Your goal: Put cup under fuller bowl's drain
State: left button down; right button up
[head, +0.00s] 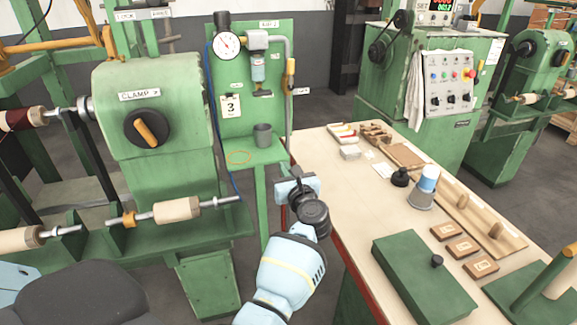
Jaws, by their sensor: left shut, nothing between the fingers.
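A grey cup (263,135) stands upright at the back of a small green shelf (259,155) on the air panel. Above it on the panel hangs a filter unit with one bluish bowl (258,70); its liquid level is too small to read. The cup shows below this bowl in the picture, but I cannot tell whether it is exactly under the drain. No second bowl is clearly in view. My left gripper (296,177) is shut and empty, just to the right of and in front of the shelf, apart from the cup. My right gripper is not in view.
A gauge (227,44) and a tag marked 3 (231,106) are on the panel. A green winding machine (155,110) stands left. A workbench (345,195) with a green box (425,280) is right.

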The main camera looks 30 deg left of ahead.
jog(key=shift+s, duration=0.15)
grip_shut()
pick_arm(q)
jog(key=s+d+f+m+t+h, duration=0.3)
jog(key=s+d+f+m+h, duration=0.35)
jog(key=s+f+m, duration=0.6)
jog(key=s+d+f+m+t+h, duration=0.3)
jog(key=s+d+f+m+h, duration=0.35)
jog(key=m, duration=1.15)
jog(key=s+d+f+m+g+h, duration=0.1)
jog(key=s+f+m+g, duration=0.2)
jog(key=s, duration=0.7)
jog(key=s+d+f+m+g+h, duration=0.1)
jog(key=s+f+m+g, duration=0.2)
jog(key=s+f+m, duration=0.2)
jog(key=s+d+f+m+g+h, duration=0.1)
jog(key=s+d+f+m+g, duration=0.1)
jog(key=s+m, duration=0.7)
jog(key=s+f+g, duration=0.1)
jog(key=s, duration=0.7)
jog(key=shift+s+f+g, duration=0.2)
jog(key=shift+f+g, duration=0.2)
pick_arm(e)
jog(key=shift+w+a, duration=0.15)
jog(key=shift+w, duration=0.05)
